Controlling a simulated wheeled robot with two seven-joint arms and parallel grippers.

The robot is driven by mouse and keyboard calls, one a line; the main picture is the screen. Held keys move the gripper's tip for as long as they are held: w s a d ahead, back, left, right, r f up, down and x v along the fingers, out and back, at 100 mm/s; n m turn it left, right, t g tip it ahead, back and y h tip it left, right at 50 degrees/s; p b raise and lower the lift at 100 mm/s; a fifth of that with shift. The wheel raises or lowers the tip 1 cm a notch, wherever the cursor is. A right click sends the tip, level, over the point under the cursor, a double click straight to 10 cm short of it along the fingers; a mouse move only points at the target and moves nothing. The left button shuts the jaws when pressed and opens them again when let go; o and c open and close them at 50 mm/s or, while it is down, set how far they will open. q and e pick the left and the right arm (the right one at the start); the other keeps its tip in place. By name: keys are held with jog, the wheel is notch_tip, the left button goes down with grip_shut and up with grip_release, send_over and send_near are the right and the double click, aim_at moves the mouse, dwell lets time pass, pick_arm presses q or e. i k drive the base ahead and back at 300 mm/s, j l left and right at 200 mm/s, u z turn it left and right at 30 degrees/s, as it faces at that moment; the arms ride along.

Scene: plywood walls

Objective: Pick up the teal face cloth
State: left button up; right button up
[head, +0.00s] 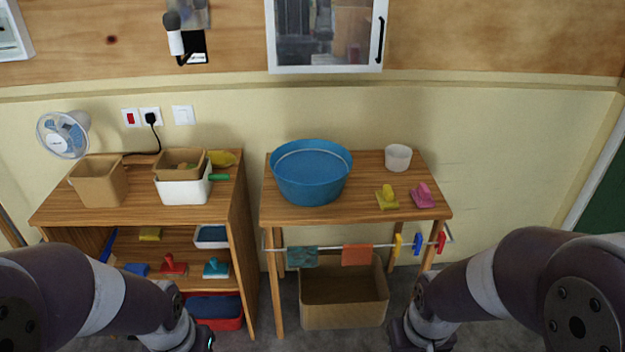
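The teal face cloth (302,257) hangs over a metal rail along the front of the right wooden table, near the rail's left end. My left arm comes in at the lower left. Its gripper (207,340) is mostly cut off at the bottom edge, left of and below the cloth. My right arm comes in from the right. Its gripper (420,342) is also at the bottom edge, to the right of the cardboard box. Neither gripper touches the cloth, and their fingers cannot be made out.
An orange cloth (357,255) and several coloured clips (417,244) hang on the same rail (330,246). A cardboard box (343,312) stands below. A blue basin (311,178) stands on the table (370,210). A wooden shelf (235,215) with bins stands at left, a narrow gap between.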

aim_at(298, 256)
jog(key=i+l, duration=0.2)
jog(key=i, duration=0.3)
jog(key=i+l, duration=0.2)
jog(key=i, duration=0.35)
jog(key=i+l, duration=0.2)
jog(key=i, duration=0.3)
jog(key=u, duration=0.05)
